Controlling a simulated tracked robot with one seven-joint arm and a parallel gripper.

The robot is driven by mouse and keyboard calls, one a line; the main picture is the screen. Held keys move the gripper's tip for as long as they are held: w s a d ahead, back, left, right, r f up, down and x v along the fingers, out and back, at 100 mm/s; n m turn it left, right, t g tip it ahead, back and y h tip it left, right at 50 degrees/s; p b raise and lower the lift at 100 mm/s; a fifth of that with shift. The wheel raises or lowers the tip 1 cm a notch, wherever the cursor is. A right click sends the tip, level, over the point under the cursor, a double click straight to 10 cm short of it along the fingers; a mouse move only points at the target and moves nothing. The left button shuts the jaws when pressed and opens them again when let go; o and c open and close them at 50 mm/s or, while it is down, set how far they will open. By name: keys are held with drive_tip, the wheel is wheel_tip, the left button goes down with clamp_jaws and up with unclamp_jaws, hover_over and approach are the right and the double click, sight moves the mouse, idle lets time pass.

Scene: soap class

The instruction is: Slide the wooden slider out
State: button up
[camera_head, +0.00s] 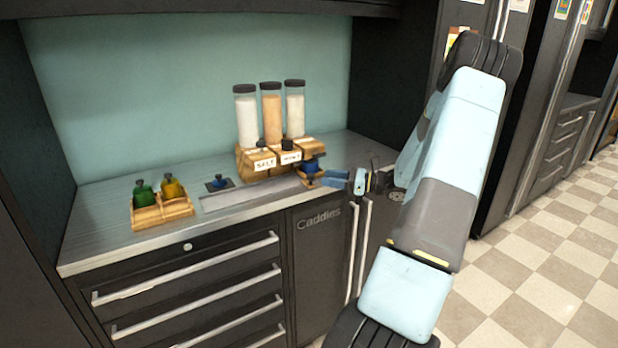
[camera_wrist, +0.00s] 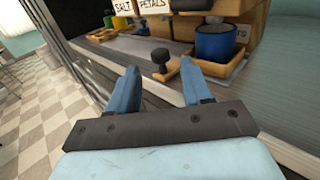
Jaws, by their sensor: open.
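A small wooden slider (camera_wrist: 172,70) with a black knob (camera_wrist: 160,57) shows in the wrist view at the front of the wooden dispenser stand. My gripper (camera_wrist: 159,74) is open and empty, with the knob and slider seen between its blue fingertips, a little beyond them. I cannot tell whether a finger touches the slider. In the head view my gripper (camera_head: 325,179) is at the right end of the stand (camera_head: 262,160), low over the counter. The slider is not clearly visible there.
A blue cup (camera_wrist: 214,42) sits in a wooden tray (camera_wrist: 228,66) close to my right finger. Several filled jars (camera_head: 271,115) stand on the stand. Green and yellow pots (camera_head: 174,189) sit in a wooden tray at left.

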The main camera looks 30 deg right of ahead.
sight(310, 175)
drive_tip(key=x, duration=0.7)
drive_tip(key=shift+w+a, duration=0.1)
drive_tip(key=shift+a, duration=0.05)
drive_tip(key=shift+c, duration=0.4)
clamp_jaws()
drive_tip(key=shift+a, duration=0.1)
